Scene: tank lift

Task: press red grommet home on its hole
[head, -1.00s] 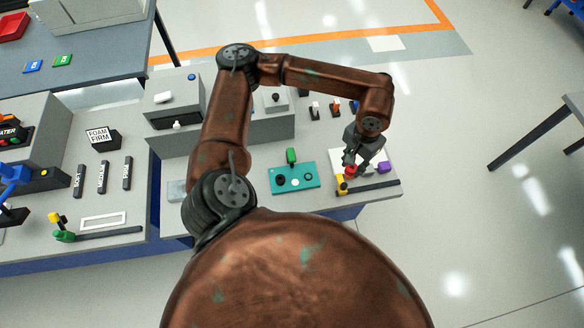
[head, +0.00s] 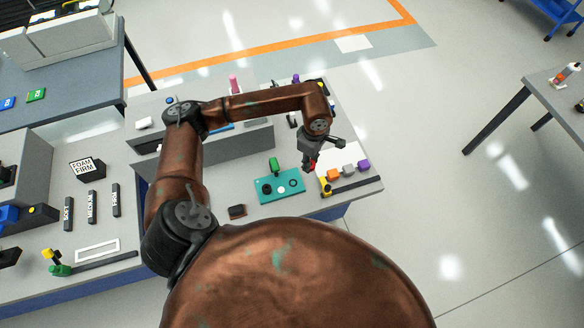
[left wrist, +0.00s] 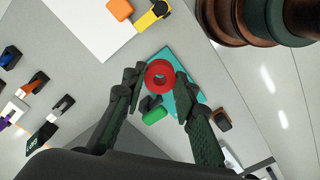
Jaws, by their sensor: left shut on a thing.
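My left gripper (head: 311,165) hangs above the bench, between the teal plate and the white sheet. It is shut on the red grommet (left wrist: 160,76), a ring with an open centre, seen between the fingertips in the left wrist view. In the head view the grommet is a small red patch, partly covered by the fingers. The teal plate (head: 281,198) lies to the left of the gripper, with round dark and white features on its top. The grommet is apart from the plate. The wrist view shows the plate partly hidden behind the grommet and fingers. My right gripper is out of view.
A green block (head: 274,165) stands at the plate's back edge. A small dark block (head: 237,211) lies left of the plate.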

